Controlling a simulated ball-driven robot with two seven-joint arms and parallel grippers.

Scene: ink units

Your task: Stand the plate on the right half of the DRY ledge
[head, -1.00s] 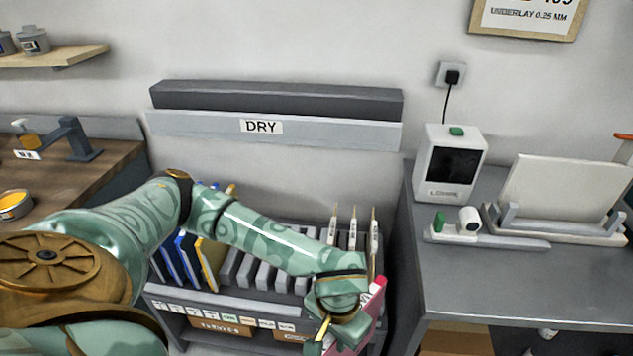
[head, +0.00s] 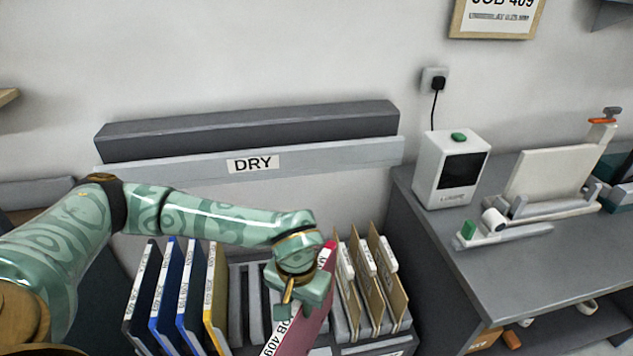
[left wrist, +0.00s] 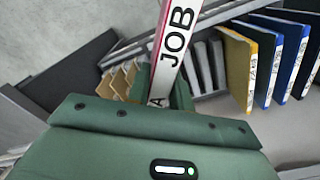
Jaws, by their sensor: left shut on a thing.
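The plate is a thin magenta slab with a white edge label reading JOB 409 (head: 279,332); its labelled edge also shows in the left wrist view (left wrist: 173,48). My left gripper (head: 291,287) is shut on it and holds it tilted above the rack, in front of the DRY ledge. In the left wrist view the gripper (left wrist: 155,95) covers the plate's near end. The DRY ledge (head: 340,154) is a long grey shelf on the wall with a DRY label left of its middle. No plate shows on it. My right gripper is not in view.
Below the ledge a rack holds black, blue and yellow plates (head: 178,300) on the left and tan folders (head: 372,285) on the right, with empty grey slots between. A desk (head: 470,255) on the right carries a white device (head: 451,172) and a stand with a pale panel (head: 553,175).

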